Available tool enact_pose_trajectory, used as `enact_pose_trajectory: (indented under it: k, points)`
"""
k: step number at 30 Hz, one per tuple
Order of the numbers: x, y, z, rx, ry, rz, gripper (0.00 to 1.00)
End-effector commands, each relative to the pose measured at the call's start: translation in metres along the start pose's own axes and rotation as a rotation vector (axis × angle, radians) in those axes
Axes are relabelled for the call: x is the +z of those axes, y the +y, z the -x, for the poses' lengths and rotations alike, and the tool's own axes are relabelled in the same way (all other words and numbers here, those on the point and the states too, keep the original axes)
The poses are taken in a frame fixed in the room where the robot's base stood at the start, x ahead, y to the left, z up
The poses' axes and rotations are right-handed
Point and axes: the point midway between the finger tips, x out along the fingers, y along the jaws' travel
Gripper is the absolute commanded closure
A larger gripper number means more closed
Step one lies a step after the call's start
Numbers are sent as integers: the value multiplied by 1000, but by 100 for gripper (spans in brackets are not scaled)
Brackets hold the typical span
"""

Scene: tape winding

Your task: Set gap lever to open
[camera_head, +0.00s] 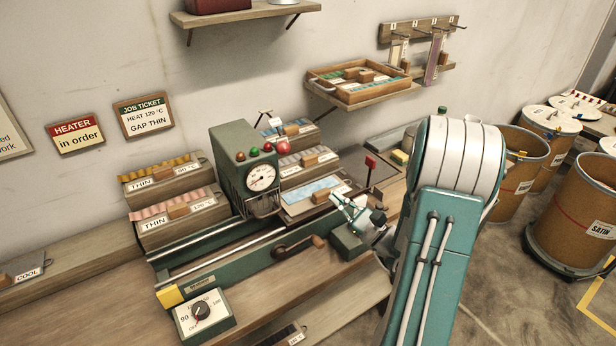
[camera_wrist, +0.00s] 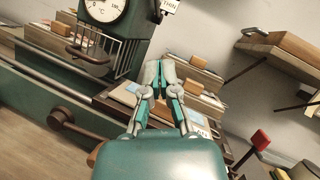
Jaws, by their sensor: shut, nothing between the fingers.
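A green winding machine (camera_head: 237,158) with a round dial stands on the bench; its dial also shows in the wrist view (camera_wrist: 103,8). A red-topped upright lever (camera_head: 370,162) stands at its right end and shows at the lower right of the wrist view (camera_wrist: 260,140). I see no label naming it the gap lever. My gripper (camera_head: 340,200) is above the machine's right part, left of the red-topped lever and apart from it. In the wrist view my fingers (camera_wrist: 160,77) are together and empty. A small THIN label (camera_wrist: 171,6) shows above them.
A crank with a wooden handle (camera_head: 298,246) is on the machine's front. A heater knob (camera_head: 201,310) sits at front left. Wooden sample boxes (camera_head: 177,212) crowd behind. The job ticket (camera_head: 144,115) reads heat 120 °C, gap thin. Drums (camera_head: 520,160) stand at right.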

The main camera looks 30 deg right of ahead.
Motion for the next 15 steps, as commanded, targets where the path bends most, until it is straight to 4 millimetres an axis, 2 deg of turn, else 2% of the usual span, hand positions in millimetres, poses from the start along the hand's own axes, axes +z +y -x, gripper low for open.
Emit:
enact_pose_trajectory:
  k: [15]
  points:
    - [3, 6, -96, 11, -4, 2, 100]
